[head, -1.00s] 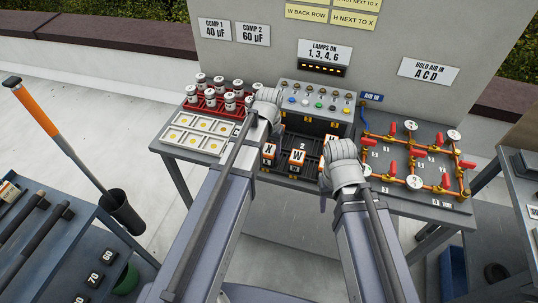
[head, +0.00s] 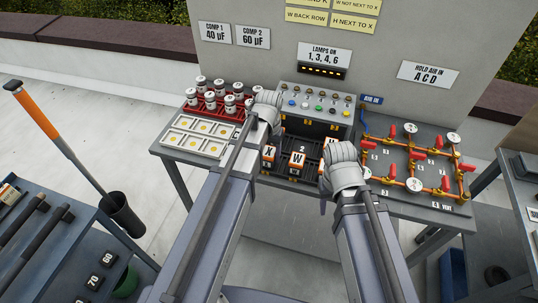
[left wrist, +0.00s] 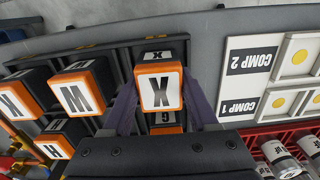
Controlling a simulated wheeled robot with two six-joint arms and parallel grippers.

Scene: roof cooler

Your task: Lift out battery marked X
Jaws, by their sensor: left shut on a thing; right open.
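The battery marked X (left wrist: 160,88) is a white block with an orange frame. In the left wrist view it sits between the two fingers of my left gripper (left wrist: 162,104), which is shut on it. In the head view the X battery (head: 270,154) shows just below my left gripper (head: 272,132), at the left end of the dark battery tray (head: 285,177). Whether its base is clear of the tray is hidden. My right gripper (head: 330,155) is open over the tray's right side; its fingertips are mostly hidden by its hand.
The W battery (head: 297,158) stands close beside X, with other batteries around it. A red rack (head: 212,107) of white cylinders and a white capacitor panel (head: 197,136) lie left. The lamp box (head: 316,105) stands behind; brass pipes with red valves (head: 418,160) lie right.

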